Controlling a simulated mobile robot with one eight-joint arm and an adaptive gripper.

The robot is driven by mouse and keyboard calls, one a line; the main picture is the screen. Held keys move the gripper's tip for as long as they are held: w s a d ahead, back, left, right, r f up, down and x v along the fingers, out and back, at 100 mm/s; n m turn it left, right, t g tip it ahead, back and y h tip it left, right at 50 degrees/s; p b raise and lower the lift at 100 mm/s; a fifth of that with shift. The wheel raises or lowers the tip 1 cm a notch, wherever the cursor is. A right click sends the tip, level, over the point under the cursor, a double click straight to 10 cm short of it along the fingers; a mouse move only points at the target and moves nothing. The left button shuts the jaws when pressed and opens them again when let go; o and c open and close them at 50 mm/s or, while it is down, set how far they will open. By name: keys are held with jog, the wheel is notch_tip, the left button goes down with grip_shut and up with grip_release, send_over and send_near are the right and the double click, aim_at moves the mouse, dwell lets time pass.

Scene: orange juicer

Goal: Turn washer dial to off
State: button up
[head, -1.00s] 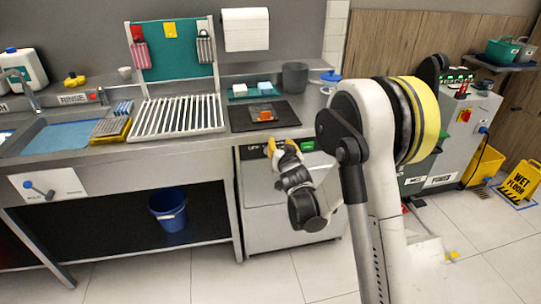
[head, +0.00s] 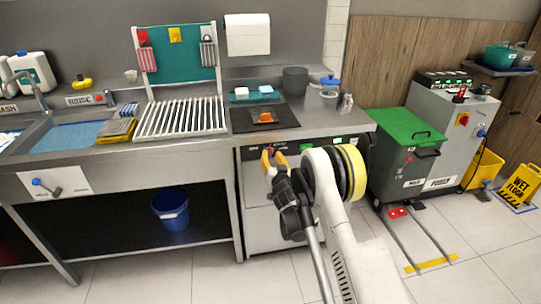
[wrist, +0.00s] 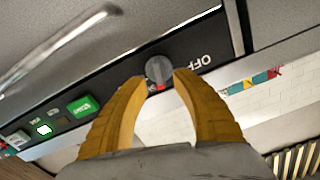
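The washer (head: 270,205) is the steel unit under the right end of the counter, with a black control strip along its top front. In the wrist view its grey round dial (wrist: 158,70) sits on that strip, with a small red mark at its lower edge and the label OFF (wrist: 193,63) upside down to its right. My gripper (wrist: 160,78) has yellow fingers that are open, one on each side of the dial. I cannot tell whether they touch it.
A steel handle bar (wrist: 60,55) runs beside the panel in the wrist view. Green lit buttons (wrist: 84,105) sit farther along the strip. The steel counter (head: 330,122) overhangs the washer. A green-lidded bin (head: 405,160) stands to the right, and a blue bucket (head: 170,209) under the sink.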

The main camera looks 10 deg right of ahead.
jog(key=shift+w, duration=1.15)
grip_shut()
jog(key=shift+n, duration=0.3)
jog(key=n, duration=0.5)
jog(key=shift+a, duration=0.25)
jog(key=n, duration=0.6)
jog(key=shift+a, duration=0.15)
jog(key=shift+n, duration=0.3)
